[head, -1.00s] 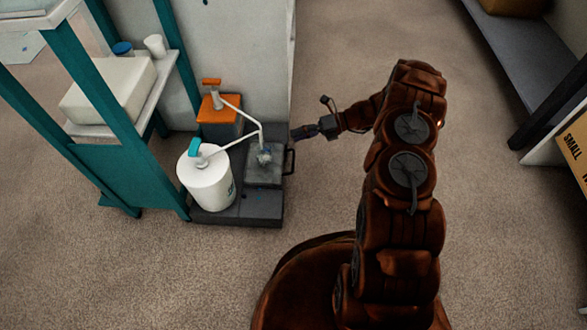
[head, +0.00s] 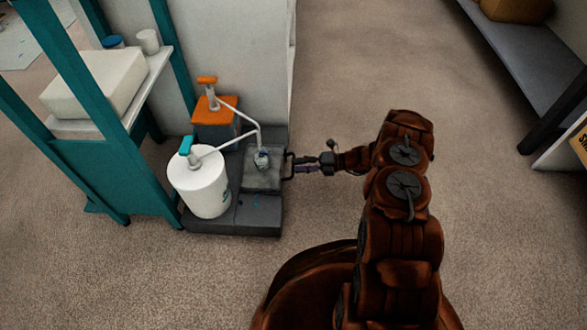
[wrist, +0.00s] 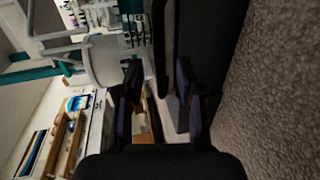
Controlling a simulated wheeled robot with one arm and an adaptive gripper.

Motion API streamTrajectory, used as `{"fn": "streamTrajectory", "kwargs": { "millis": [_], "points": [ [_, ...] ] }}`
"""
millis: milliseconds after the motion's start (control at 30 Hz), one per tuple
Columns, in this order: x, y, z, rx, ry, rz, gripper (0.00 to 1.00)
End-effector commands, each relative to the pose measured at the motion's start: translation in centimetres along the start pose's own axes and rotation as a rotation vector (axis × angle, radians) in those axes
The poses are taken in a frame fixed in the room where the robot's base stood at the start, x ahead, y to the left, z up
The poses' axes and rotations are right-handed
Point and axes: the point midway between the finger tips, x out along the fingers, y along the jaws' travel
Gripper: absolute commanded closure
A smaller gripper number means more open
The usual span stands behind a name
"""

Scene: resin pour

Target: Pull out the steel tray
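The steel tray (head: 262,180) is a grey, square, low piece at the right side of a dark base on the floor, below the pump spouts. Its dark loop handle (head: 289,164) sticks out to the right. My gripper (head: 300,165) reaches in from the right, with its fingertips at the handle. In the wrist view my gripper (wrist: 160,90) shows its two fingers apart, with a dark bar, likely the handle, ahead between them. I cannot tell whether the fingers touch it.
A white jug with a teal pump (head: 200,185) and an orange-topped container (head: 215,118) stand on the dark base (head: 258,215). A teal-framed shelf (head: 85,160) is on the left. A grey bench (head: 520,50) stands far right.

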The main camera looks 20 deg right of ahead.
Motion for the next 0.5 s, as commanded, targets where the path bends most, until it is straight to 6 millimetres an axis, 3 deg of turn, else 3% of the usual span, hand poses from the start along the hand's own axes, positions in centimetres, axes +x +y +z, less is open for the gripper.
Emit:
{"fn": "streamTrajectory", "kwargs": {
  "millis": [200,500],
  "points": [
    [2.2,-0.2,0.1,-0.002,-0.001,-0.002,0.63],
    [2.8,-0.1,0.1,-0.001,-0.002,-0.002,0.63]
  ]
}}
